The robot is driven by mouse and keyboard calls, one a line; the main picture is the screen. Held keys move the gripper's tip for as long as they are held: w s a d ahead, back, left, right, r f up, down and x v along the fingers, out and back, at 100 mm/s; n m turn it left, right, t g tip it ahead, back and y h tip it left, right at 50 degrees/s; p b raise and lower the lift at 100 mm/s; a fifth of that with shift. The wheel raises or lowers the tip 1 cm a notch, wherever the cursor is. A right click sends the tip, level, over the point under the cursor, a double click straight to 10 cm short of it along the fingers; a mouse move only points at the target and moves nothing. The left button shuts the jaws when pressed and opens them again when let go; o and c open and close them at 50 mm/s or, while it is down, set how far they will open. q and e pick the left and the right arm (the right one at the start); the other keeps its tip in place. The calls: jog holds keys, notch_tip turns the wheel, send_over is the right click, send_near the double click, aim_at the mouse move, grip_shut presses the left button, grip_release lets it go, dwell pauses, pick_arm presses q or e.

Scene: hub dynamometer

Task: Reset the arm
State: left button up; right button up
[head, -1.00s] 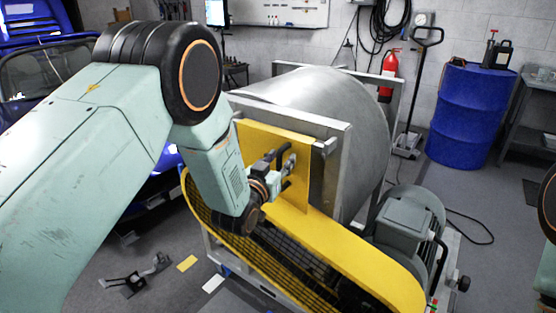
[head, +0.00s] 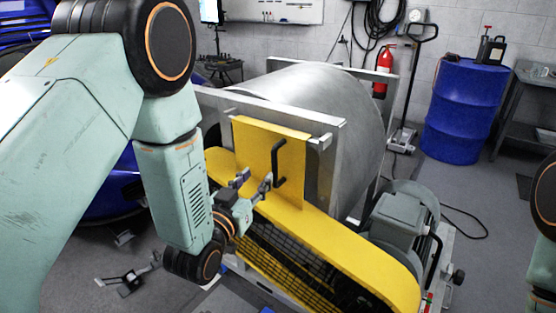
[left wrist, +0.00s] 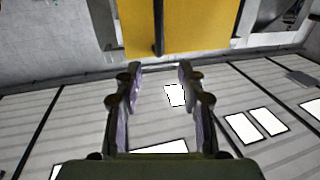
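My left gripper (head: 254,184) is in front of the yellow guard plate (head: 262,150) of the dynamometer, left of and below its black handle (head: 279,163). In the left wrist view, the left gripper's two fingers (left wrist: 160,80) stand apart with nothing between them. The yellow plate (left wrist: 195,25) also shows there beyond the fingertips, with part of a dark bar in front of it. My left arm reaches in from the left, its forearm hanging down. My right gripper is outside both views; only pieces of an arm of mine show at the right edge.
A large grey drum (head: 320,105) stands behind the plate, with a yellow belt guard (head: 350,250) below and a grey motor (head: 400,220) to the right. A blue barrel (head: 468,110) and a red extinguisher (head: 383,75) are at the back. Grey floor lies front left.

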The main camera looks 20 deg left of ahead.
pick_arm(q)
jog(key=s+a+f+n+g+y, duration=0.1)
jog(key=s+a+f+g+y, duration=0.15)
jog(key=s+f+g, duration=1.5)
jog(key=s+f, duration=0.5)
jog(key=s, duration=0.5)
jog(key=s+f, duration=0.6)
jog(key=s, duration=0.4)
jog(key=shift+s+a+n, duration=0.3)
jog(key=shift+s+n, duration=0.1)
jog(key=shift+g, duration=0.25)
jog(key=shift+s, duration=0.1)
